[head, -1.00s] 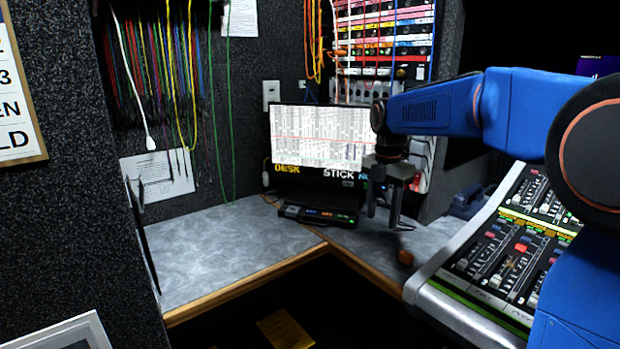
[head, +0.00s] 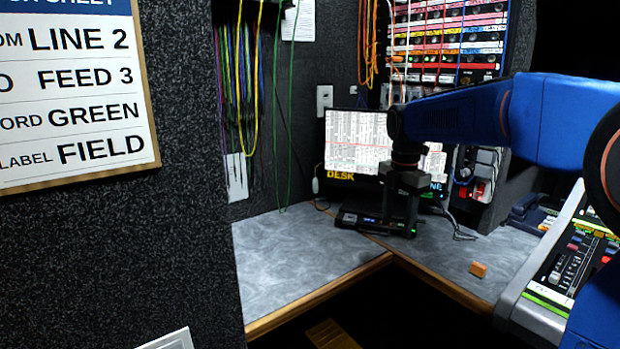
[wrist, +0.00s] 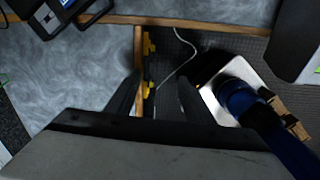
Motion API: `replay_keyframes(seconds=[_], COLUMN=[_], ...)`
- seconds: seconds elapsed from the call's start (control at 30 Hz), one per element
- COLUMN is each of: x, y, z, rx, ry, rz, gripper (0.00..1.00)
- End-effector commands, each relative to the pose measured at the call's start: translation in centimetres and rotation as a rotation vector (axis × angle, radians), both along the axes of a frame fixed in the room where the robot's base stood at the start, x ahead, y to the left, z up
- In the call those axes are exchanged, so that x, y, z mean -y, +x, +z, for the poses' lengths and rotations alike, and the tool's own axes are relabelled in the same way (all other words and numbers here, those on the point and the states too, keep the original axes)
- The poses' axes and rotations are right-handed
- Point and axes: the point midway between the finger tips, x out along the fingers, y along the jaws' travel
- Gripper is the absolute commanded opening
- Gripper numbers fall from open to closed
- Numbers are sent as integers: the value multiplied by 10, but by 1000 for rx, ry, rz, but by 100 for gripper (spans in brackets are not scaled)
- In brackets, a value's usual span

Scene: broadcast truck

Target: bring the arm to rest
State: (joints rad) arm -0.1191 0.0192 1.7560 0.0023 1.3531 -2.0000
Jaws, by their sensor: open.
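My blue arm (head: 460,115) reaches in from the right in the head view, its forearm about level. My gripper (head: 399,222) hangs from its end, pointing down, in front of the monitor (head: 352,140). Its two dark fingers are apart, with nothing seen between them. In the wrist view my gripper (wrist: 160,100) shows both fingers spread over a wooden desk edge and the dark gap beside it. In the head view the fingertips overlap the low black device; I cannot tell how far apart they are in depth.
The grey corner desk (head: 290,260) is mostly bare. A black device (head: 360,222) stands before the monitor. Coloured cables (head: 245,90) hang on the wall; a sign (head: 75,95) is left.

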Motion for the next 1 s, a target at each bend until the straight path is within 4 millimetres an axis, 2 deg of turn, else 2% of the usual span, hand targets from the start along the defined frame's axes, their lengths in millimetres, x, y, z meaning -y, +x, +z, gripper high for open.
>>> replay_keyframes(seconds=[0.27, 0.47, 0.77, 1.0], x=[8, 17, 36, 49], y=[-28, -59, -139, -203], z=[3, 5, -4, -24], rx=[30, 64, 142, 196], ry=[8, 22, 85, 170], rz=[-160, -347, -822, -1227], gripper=[48, 48, 48, 48])
